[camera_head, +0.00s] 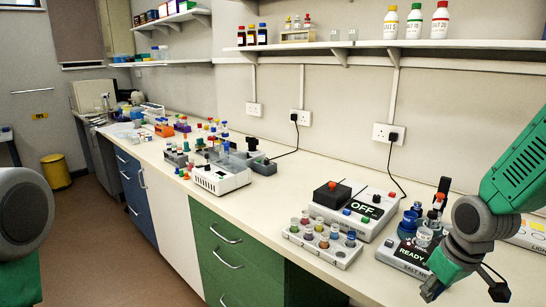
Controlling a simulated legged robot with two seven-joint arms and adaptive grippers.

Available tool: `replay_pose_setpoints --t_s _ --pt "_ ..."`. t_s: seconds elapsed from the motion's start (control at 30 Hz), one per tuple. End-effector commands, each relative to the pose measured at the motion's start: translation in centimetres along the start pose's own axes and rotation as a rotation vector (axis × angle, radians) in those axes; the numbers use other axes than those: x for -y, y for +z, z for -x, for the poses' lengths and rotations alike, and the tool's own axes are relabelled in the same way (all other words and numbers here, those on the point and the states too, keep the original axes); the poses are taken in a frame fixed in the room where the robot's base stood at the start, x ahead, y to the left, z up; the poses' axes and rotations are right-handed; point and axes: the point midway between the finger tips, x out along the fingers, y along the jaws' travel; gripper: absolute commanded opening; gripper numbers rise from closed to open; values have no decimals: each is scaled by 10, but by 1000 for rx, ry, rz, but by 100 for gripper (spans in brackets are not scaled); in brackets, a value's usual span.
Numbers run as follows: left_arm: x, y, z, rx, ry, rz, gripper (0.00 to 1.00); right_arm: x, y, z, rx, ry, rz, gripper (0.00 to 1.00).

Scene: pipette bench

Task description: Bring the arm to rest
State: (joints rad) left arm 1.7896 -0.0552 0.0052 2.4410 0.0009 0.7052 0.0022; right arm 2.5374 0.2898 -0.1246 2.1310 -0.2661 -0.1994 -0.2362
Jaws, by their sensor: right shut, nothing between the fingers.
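My right arm (518,170) comes in from the right edge, green and grey. My right gripper (466,287) hangs at its lower end, shut and empty. It is in front of the salt meter (408,258), which reads READY, and hides part of it. My left arm shows only as a grey joint (24,215) and a green link at the left edge; its gripper is out of view.
A device reading OFF (345,215) and a rack of coloured vials (318,250) stand left of the right gripper. A white instrument (221,177) sits farther along the bench. A shelf (400,45) runs above. Bare bench (275,205) lies between the instrument and the rack.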

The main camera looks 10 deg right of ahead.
Motion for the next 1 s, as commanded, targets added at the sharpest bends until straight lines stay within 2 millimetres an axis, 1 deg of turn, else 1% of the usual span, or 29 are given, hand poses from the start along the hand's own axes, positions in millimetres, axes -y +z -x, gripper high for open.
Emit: replay_pose_setpoints --t_s 0.03,0.07,0.1,0.17,0.2,0.27,0.3,0.37,0.4,0.5,0.6,0.63,0.73,1.0 --pt "0 1 -11 0 0 0 40 14 18 -35 29 1 -6 0" --pt "0 1 -16 0 0 1 40 22 28 -53 37 2 -16 0" --pt "0 1 -22 0 0 1 40 33 43 -78 49 4 -28 0" --pt "0 2 -31 0 0 1 40 50 69 -114 66 7 -49 0" --pt "0 2 -37 0 0 1 40 61 88 -136 78 10 -65 0" --pt "0 2 -46 0 -1 1 40 76 120 -165 95 15 -85 0" --pt "0 3 -51 0 -1 1 40 85 140 -182 104 18 -96 0" --pt "0 3 -59 0 -1 1 40 99 171 -204 119 23 -113 0" --pt "0 4 -63 0 -1 1 40 107 190 -215 127 27 -122 0" --pt "0 4 -72 0 0 1 40 122 228 -233 143 35 -140 0" --pt "0 4 -76 0 0 1 40 131 250 -241 148 41 -150 0" --pt "0 4 -76 0 0 1 40 133 254 -242 151 42 -152 0" --pt "0 4 -76 0 0 0 40 136 260 -242 150 45 -155 0" --pt "0 4 -75 0 0 1 40 137 258 -242 148 47 -155 0"
